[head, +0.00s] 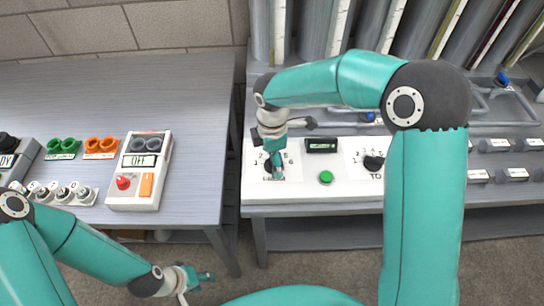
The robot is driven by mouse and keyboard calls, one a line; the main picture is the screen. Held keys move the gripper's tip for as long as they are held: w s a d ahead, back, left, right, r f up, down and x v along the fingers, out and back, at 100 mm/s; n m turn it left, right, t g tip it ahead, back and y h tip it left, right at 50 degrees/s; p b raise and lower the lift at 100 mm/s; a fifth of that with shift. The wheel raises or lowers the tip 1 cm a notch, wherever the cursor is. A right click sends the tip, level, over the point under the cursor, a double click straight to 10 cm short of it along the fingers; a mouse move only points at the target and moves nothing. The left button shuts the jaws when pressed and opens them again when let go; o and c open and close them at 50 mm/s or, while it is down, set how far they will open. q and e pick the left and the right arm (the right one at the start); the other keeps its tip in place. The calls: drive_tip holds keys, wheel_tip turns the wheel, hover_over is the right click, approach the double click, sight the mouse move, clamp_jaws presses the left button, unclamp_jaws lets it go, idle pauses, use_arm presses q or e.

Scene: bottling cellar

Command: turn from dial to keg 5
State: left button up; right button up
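The from dial (268,167) is a black knob on a white numbered plate at the left end of the back panel. My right gripper (275,155) points down at this knob and covers part of it. I cannot tell whether its fingers are closed on the knob. The numbers at the plate's top show partly; where the pointer stands is hidden. The to dial (373,163) is a similar black knob further right, partly behind my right arm. My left gripper (197,284) hangs low in front of the left table, its fingers apart and empty.
A small dark display (321,146) and a green button (326,177) sit between the dials. Labelled valves (495,146) and pipes are at right. The left table (205,110) bears a switch box (141,171) reading OFF and several coloured cups. A gap separates table and panel.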

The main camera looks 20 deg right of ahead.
drive_tip(key=c, duration=1.2)
drive_tip(key=shift+o, duration=0.2)
drive_tip(key=shift+m, duration=0.4)
drive_tip(key=m+b, duration=0.2)
drive_tip(key=m, duration=0.3)
drive_tip(key=shift+w, duration=0.15)
drive_tip(key=m+b, duration=0.1)
drive_tip(key=m, duration=0.5)
drive_tip(key=shift+w+d+b, duration=0.1)
drive_tip(key=shift+b, duration=0.3)
drive_tip(key=o, duration=1.2)
drive_tip(key=shift+c, duration=0.2)
